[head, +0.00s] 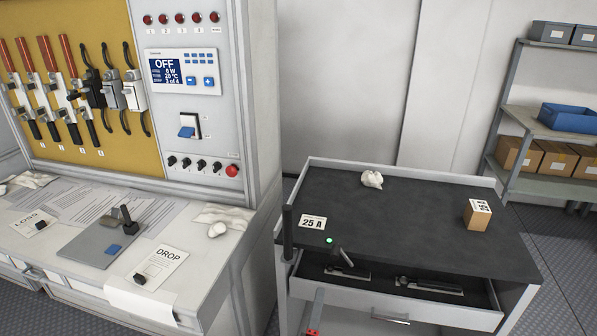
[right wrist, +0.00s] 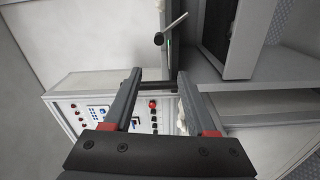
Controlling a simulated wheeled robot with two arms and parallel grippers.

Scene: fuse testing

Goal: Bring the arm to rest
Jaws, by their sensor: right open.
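My right gripper (head: 314,318) shows only in part at the bottom edge of the head view, as a grey finger with a red part in front of the cart's drawer. In the right wrist view my right gripper (right wrist: 160,77) shows both grey fingers, spread apart with nothing between them. Beyond the fingers in that view are the panel (right wrist: 100,112) with its red lamps and a dark rod. My left gripper and left arm are out of the head view.
The dark-topped cart (head: 420,225) has an open drawer (head: 470,312) holding metal parts. On it are a 25 A card (head: 313,222), a small box (head: 478,214) and a crumpled cloth (head: 372,179). The workbench (head: 195,262) stands left; shelves (head: 545,130) stand right.

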